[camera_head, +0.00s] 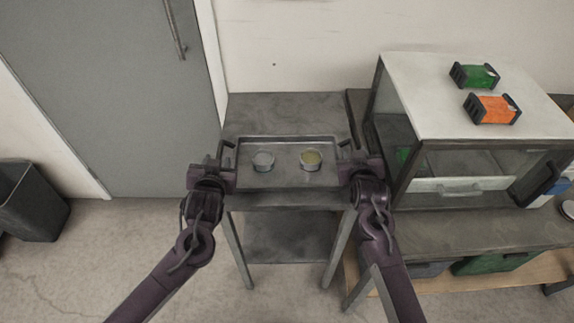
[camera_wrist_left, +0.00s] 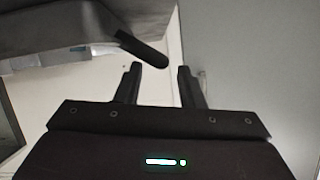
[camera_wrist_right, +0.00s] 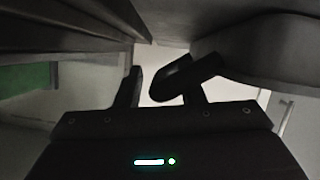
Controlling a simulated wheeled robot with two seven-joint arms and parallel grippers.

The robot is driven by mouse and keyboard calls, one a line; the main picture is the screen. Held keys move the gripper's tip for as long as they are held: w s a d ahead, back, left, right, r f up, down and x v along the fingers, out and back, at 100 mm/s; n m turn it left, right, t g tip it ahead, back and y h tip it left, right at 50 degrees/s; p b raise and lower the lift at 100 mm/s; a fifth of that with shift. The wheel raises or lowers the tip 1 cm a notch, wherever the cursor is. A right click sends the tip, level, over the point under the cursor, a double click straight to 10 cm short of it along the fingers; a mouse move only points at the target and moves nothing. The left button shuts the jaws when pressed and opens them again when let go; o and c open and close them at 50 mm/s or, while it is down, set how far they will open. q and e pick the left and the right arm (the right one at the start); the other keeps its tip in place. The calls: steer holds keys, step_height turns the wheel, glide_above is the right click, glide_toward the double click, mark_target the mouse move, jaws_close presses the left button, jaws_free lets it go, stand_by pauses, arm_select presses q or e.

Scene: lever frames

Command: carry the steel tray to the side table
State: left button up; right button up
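The steel tray (camera_head: 288,183) appears to rest on the grey side table (camera_head: 285,108), with a grey cup (camera_head: 263,161) and a cup of yellowish contents (camera_head: 311,160) in it. Dark handles stand at its left and right ends. My left gripper (camera_head: 221,162) is beside the left handle; the left wrist view shows its fingers apart, with the handle (camera_wrist_left: 143,50) just beyond the tips. My right gripper (camera_head: 352,160) is beside the right handle. In the right wrist view its fingers are apart, and the handle (camera_wrist_right: 172,80) overlaps the gap and one finger; contact cannot be told.
A bench to the right carries a white-topped glass-fronted cabinet (camera_head: 470,100) with a green item (camera_head: 474,76) and an orange item (camera_head: 492,109) on top. A dark bin (camera_head: 30,205) stands at the left by a grey door (camera_head: 110,90). Bare table lies behind the tray.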

arm_select(q)
steer(key=v, duration=0.6)
steer(key=shift+s+r, duration=0.15)
steer(key=shift+s, duration=0.25)
arm_select(e)
steer(key=shift+s, duration=0.25)
steer(key=v, duration=1.1)
steer(key=shift+s+r, duration=0.25)
